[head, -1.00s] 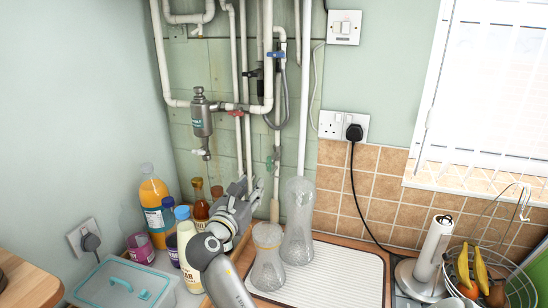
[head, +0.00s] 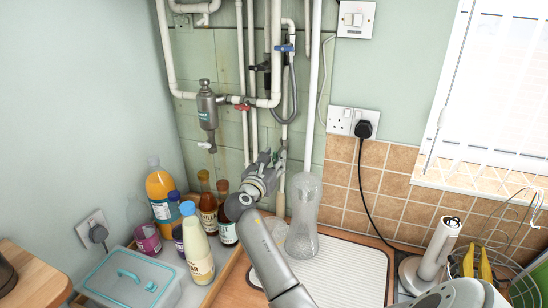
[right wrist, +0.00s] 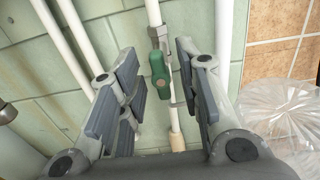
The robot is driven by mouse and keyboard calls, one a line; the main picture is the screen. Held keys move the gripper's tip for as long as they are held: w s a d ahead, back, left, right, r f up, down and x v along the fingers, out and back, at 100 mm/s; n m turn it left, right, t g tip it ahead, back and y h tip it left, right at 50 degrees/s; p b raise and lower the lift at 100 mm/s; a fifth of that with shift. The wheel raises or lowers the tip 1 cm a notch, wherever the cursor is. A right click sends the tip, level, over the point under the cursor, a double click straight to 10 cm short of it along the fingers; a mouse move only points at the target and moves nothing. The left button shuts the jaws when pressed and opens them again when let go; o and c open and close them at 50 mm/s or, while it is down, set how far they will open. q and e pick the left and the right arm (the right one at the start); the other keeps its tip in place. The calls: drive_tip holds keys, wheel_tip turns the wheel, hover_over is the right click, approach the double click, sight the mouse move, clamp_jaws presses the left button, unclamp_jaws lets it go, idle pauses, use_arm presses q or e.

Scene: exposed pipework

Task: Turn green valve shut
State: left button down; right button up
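The green valve (right wrist: 158,75) shows in the right wrist view as a green handle on a metal fitting on a thin white vertical pipe. Its handle hangs roughly along the pipe. My right gripper (right wrist: 163,95) is open, with its padded fingers on either side of the handle and a visible gap on both sides. In the head view my right gripper (head: 268,163) reaches up to the pipe and mostly hides the green valve. My left gripper is not in view.
A red valve (head: 242,107) and a blue valve (head: 285,48) sit higher on the pipes. Clear glass vessels (head: 304,215) stand close to the right of my forearm. Several bottles (head: 196,245) crowd the left. A black cable (head: 362,190) hangs from the socket.

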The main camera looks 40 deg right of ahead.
drive_tip(key=shift+c, duration=0.6)
clamp_jaws()
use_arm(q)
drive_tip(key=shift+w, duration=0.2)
